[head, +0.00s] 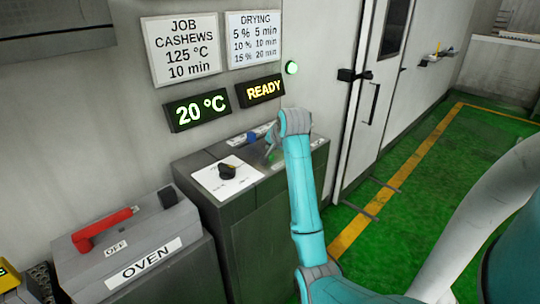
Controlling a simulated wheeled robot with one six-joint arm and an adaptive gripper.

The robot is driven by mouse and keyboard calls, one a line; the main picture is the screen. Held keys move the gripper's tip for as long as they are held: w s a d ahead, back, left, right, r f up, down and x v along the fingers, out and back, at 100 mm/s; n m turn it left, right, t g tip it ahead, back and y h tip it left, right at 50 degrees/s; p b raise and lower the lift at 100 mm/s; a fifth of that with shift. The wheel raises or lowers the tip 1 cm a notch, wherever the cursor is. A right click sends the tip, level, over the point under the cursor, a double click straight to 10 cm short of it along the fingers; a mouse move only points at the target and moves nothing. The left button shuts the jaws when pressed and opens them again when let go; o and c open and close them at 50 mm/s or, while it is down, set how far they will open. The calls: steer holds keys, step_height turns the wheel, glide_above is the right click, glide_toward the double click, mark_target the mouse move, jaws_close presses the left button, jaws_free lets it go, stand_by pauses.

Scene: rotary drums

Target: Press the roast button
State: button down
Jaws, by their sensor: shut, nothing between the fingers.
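My arm reaches up over the grey control cabinet (262,200) in the head view. My gripper (270,154) is small and partly hidden by my own wrist. It is shut and empty, pointing down at the right part of the cabinet top. No button with a readable roast label shows. A small blue control (251,136) sits on a pale label plate at the back of the cabinet top, just left of my gripper. My wrist and gripper cover part of the top there. I cannot tell whether the gripper touches anything.
A black knob (227,172) on a white dial plate stands left of my gripper. An oven box (135,245) with a red lever (102,230) at OFF is at lower left. Wall displays read 20 °C (197,112) and READY (260,91). A green lamp (291,67) glows beside them.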

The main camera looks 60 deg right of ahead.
mark_target(271, 155)
steer(key=shift+f, duration=0.15)
steer(key=shift+f, duration=0.25)
steer(key=shift+f, duration=0.55)
stand_by(1.0)
steer(key=shift+r, duration=0.15)
stand_by(0.3)
steer(key=shift+r, duration=0.8)
steer(key=shift+r, duration=0.1)
steer(key=shift+r, duration=2.4)
